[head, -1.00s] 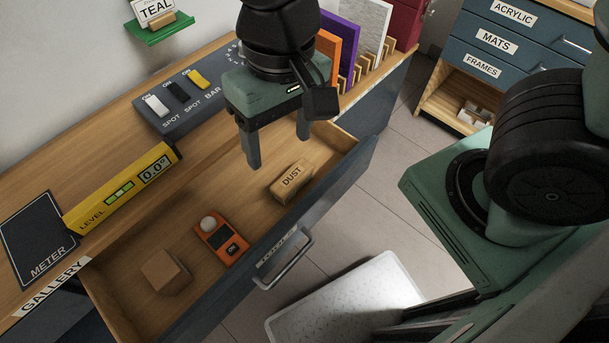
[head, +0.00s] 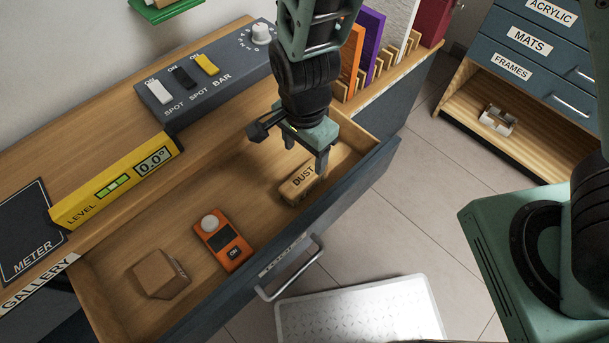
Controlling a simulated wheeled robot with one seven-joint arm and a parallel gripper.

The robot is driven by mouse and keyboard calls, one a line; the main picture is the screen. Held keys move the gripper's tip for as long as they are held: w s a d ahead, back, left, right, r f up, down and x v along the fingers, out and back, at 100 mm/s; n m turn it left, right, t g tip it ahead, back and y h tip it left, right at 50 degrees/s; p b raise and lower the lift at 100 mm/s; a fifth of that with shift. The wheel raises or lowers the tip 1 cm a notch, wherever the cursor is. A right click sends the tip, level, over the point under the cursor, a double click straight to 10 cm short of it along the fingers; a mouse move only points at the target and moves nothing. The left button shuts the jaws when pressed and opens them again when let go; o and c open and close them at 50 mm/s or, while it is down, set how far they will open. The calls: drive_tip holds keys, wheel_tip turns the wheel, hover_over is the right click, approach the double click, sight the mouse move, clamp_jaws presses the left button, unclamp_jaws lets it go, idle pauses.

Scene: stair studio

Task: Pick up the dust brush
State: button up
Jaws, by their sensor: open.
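The dust brush (head: 298,187) is a small wooden block marked DUST. It lies in the open drawer (head: 195,190), near the drawer's front wall at the right end. My gripper (head: 307,161) is open and points down over the brush. One finger shows in front of the brush's far right end and the other stands behind, to its left. I cannot tell whether either finger touches the brush. The brush's right end is partly hidden by the near finger.
An orange meter (head: 223,240) and a brown box (head: 159,274) lie in the same drawer to the left. A yellow level (head: 115,182) and a switch panel (head: 205,85) sit on the counter behind. Upright colored panels (head: 370,40) stand in a rack close behind my arm.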

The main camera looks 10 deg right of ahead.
sight(304, 176)
wheel_tip(304, 176, down, 10)
drive_tip(key=shift+s+a+r+b, duration=0.1)
drive_tip(key=shift+s+b, duration=0.05)
drive_tip(key=shift+b, duration=0.5)
drive_tip(key=c, duration=1.1)
